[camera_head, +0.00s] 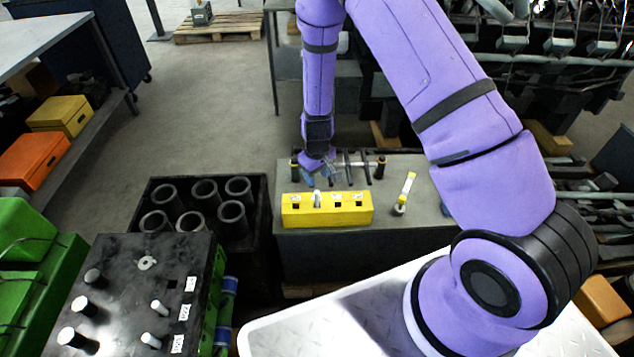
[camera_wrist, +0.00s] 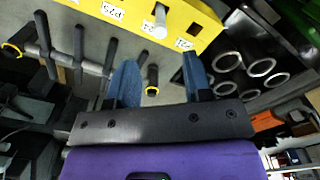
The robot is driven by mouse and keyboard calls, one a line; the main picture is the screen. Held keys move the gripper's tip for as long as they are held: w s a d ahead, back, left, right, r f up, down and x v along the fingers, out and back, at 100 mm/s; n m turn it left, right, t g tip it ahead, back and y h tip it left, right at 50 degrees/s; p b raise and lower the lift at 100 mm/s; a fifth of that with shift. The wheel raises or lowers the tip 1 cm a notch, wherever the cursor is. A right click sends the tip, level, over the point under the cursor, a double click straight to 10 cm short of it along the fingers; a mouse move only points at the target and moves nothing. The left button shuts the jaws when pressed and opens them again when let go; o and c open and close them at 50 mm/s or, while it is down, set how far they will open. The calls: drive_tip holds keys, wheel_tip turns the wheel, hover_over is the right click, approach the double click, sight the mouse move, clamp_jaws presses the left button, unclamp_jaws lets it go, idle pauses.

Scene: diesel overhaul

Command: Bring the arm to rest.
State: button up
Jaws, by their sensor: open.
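My purple arm reaches from the right front up and over to the grey bench (camera_head: 300,244). My gripper (camera_head: 320,178) points down over the bench, just behind the yellow block (camera_head: 350,216). In the wrist view the two blue fingers of my gripper (camera_wrist: 160,78) stand apart with nothing held between them. The yellow block (camera_wrist: 196,12) lies beyond the fingertips there. It has labelled square holes, and a light metal pin (camera_wrist: 160,22) stands in one.
A dark rack with bars (camera_head: 365,166) is close beside my gripper. A yellow-ended rod (camera_head: 405,192) stands at the right of the bench. A black crate of cylinders (camera_head: 232,218) and a dark pin plate (camera_head: 125,292) are to the left. Open floor lies behind them.

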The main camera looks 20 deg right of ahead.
drive_tip(key=shift+r, duration=0.2)
idle(0.3)
drive_tip(key=s+d+r+m+t+y, duration=0.1)
drive_tip(key=s+r, duration=0.2)
drive_tip(key=r, duration=1.3)
drive_tip(key=s+d+r+t, duration=0.1)
drive_tip(key=s+r, duration=0.1)
drive_tip(key=r, duration=1.4)
drive_tip(key=s+d+r+m+t, duration=0.1)
drive_tip(key=s+d+r, duration=0.1)
drive_tip(key=s+r, duration=0.6)
drive_tip(key=s+d+r+m+t+h, duration=0.1)
drive_tip(key=s+r, duration=0.6)
drive_tip(key=s, duration=0.9)
drive_tip(key=shift+d+r+m+t, duration=0.4)
drive_tip(key=shift+d+t, duration=0.2)
drive_tip(key=shift+d, duration=0.35)
drive_tip(key=shift+s, duration=0.1)
